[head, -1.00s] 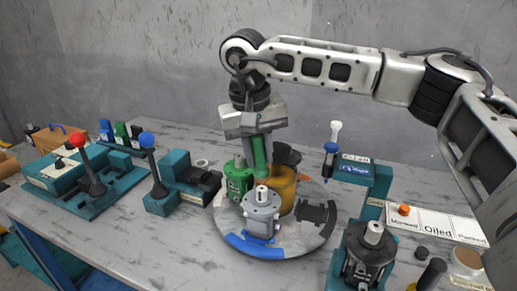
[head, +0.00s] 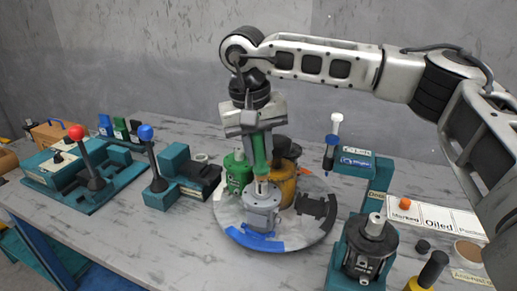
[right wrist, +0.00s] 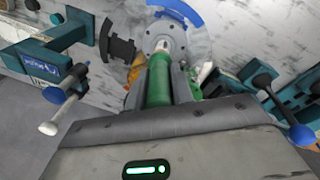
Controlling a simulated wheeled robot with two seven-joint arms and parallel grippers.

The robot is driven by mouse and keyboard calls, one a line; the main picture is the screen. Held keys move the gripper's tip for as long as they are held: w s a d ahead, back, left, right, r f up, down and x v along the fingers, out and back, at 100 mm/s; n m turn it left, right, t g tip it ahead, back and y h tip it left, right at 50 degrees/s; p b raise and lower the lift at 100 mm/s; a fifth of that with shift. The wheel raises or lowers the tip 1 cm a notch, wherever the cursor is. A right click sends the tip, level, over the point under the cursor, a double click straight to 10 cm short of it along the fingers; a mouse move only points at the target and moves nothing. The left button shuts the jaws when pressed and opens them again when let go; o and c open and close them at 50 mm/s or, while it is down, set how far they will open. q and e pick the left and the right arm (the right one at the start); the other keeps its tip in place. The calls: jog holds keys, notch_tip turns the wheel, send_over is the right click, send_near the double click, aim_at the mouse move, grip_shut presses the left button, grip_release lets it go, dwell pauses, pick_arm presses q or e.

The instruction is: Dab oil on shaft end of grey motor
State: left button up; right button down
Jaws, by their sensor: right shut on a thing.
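The grey motor (head: 262,212) stands upright on the round turntable (head: 228,212), at its front by the blue sector. Its shaft end (head: 262,187) points up and also shows in the right wrist view (right wrist: 162,46). My right gripper (head: 259,140) is above the motor, shut on a green oil tool (head: 260,153) that hangs upright. The green tool (right wrist: 158,84) also shows between the fingers in the right wrist view. Its lower end is at the shaft end; I cannot tell whether they touch. My left gripper is not in view.
A green motor (head: 238,174) and an orange motor (head: 284,187) stand close behind the grey one. A black motor (head: 370,248) sits in a teal stand at front right.

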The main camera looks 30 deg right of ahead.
jog(key=shift+f, duration=0.5)
dwell(0.3)
dwell(0.4)
jog(key=shift+r, duration=0.15)
jog(key=shift+r+p, duration=2.65)
jog(key=shift+r, duration=0.75)
